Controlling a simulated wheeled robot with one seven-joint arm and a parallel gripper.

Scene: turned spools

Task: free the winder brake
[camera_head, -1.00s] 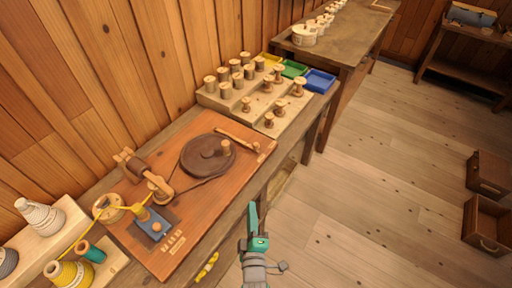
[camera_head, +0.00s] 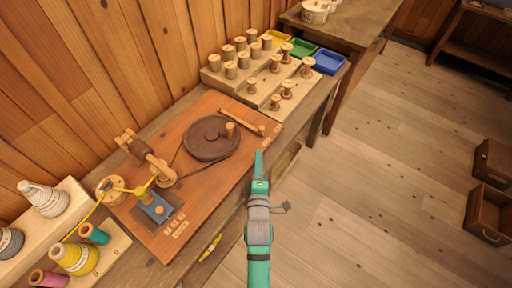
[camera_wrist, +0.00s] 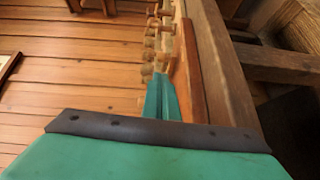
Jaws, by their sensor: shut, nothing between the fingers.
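The winder is a reddish-brown board (camera_head: 190,208) on the bench, with a dark round turntable (camera_head: 207,143) carrying a wooden peg handle. A pale wooden bar (camera_head: 243,117) lies just beyond the turntable on its right; it may be the brake, but I cannot tell for sure. A wooden arm with a roller (camera_head: 146,155) and a small blue block with a peg (camera_head: 155,208) stand at the board's left. My gripper (camera_head: 259,164) is shut and empty near the board's right edge, apart from the bar. In the wrist view its green fingers (camera_wrist: 162,98) point along the bench.
A stepped rack (camera_head: 262,88) of several spools stands past the board, with yellow, green and blue trays (camera_head: 331,62) behind. Thread cones (camera_head: 76,258) stand at lower left. A yellow object (camera_head: 210,247) is on the bench's front side.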

